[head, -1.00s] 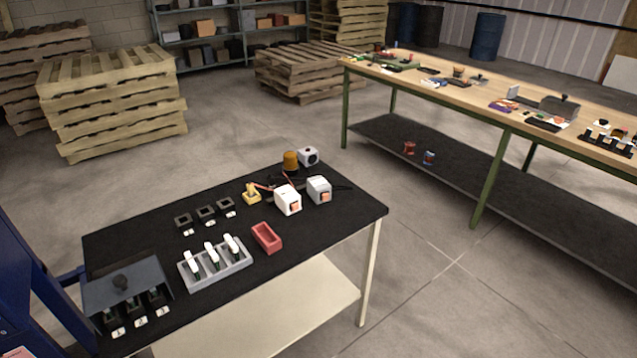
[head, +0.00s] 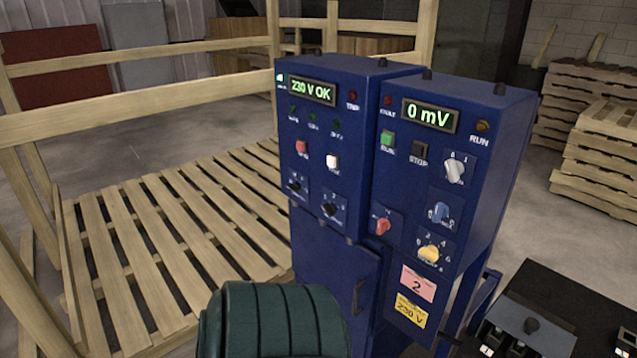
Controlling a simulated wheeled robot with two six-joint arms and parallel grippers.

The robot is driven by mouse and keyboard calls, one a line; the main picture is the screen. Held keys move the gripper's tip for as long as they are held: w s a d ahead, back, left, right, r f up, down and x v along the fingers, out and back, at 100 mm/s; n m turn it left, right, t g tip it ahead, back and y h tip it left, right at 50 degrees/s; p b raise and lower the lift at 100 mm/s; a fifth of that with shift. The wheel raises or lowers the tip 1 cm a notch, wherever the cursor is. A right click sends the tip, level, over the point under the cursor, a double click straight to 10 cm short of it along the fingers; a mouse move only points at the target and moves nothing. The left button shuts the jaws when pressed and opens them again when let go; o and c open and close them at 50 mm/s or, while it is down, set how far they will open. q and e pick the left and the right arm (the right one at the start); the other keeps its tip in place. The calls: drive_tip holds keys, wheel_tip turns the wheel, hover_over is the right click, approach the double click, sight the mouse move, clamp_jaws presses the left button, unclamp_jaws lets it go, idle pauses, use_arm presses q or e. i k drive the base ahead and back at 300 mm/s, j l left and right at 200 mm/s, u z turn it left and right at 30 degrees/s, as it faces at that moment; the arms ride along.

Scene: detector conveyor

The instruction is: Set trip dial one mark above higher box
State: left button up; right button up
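Two dark blue control cabinets stand side by side. The left cabinet (head: 340,150) shows "230 V OK" on its display (head: 312,90), with two black knobs (head: 297,186) (head: 333,209) below. The right cabinet (head: 450,150) shows "0 mV" on its display (head: 430,114). It carries a white knob (head: 454,170), a blue knob (head: 440,212), a red knob (head: 383,226) and a yellow knob (head: 430,252). The small dial labels are too blurred to tell which is the trip dial. Neither gripper is in view.
A green button (head: 388,138) and a black stop button (head: 420,150) sit under the right display. A dark green ribbed rounded surface (head: 270,320) is in front. A black table (head: 590,300) is at lower right. Wooden slats and rails (head: 150,240) fill the left.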

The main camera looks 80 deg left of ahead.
sight(296, 187)
drive_tip(key=j+u, duration=0.2)
drive_tip(key=u, duration=0.15)
drive_tip(key=j+u, duration=0.5)
drive_tip(key=u, duration=0.2)
